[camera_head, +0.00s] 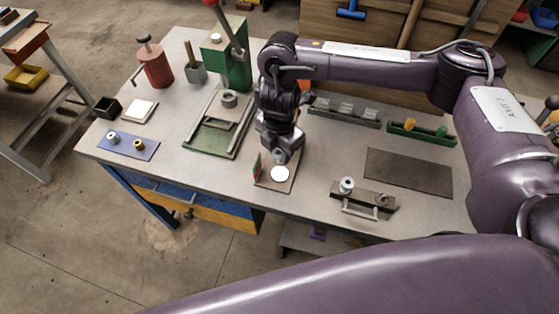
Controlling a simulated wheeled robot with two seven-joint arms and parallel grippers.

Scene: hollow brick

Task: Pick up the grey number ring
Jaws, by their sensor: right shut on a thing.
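My right gripper (279,156) points down over a small brown board (270,185) near the front edge of the bench. It is shut on a small grey ring-like piece, mostly hidden by the fingers; any number on it is too small to read. A white disc (280,174) lies on the board just in front of the fingers. A small red and green piece (257,164) stands at the board's left side. My left gripper is not in view.
A blue mat (127,146) with small grey and brass pieces lies left. A green press (232,62) stands behind. A fixture with a handle (362,198) and a dark flat plate (408,172) lie right. A green rack (422,133) stands at the back right.

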